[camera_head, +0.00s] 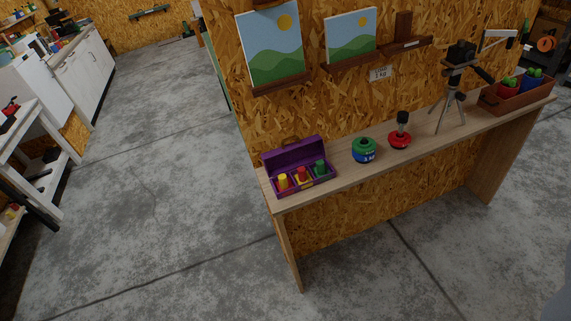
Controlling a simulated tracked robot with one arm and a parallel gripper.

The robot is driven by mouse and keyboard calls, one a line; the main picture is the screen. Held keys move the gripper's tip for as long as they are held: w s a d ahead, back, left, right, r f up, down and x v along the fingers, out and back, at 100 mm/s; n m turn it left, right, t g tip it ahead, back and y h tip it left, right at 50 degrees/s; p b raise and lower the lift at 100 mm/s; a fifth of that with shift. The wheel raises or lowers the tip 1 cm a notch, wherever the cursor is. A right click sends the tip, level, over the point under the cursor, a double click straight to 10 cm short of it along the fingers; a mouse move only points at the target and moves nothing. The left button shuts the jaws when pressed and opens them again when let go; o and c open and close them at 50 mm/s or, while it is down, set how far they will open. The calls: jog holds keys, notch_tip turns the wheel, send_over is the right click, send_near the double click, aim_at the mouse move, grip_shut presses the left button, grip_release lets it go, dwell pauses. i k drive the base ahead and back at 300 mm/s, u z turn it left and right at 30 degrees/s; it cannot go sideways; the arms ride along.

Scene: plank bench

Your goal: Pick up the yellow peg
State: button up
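The yellow peg (283,181) stands in the left compartment of an open purple box (291,154). The box sits at the left end of a plank bench (350,172). A red peg (302,174) is in the middle compartment and a green peg (320,167) in the right one. The raised lid stands behind the pegs. My gripper is not in this view.
Right along the bench are green and blue discs (364,148), a red base with a dark knob (400,137), a tripod (456,80) and a brown box (519,97). A chipboard wall (300,110) rises behind. The concrete floor (170,240) in front is clear.

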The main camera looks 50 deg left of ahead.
aim_at(283, 181)
jog(key=u, duration=0.4)
jog(key=i, duration=1)
jog(key=u, duration=0.55)
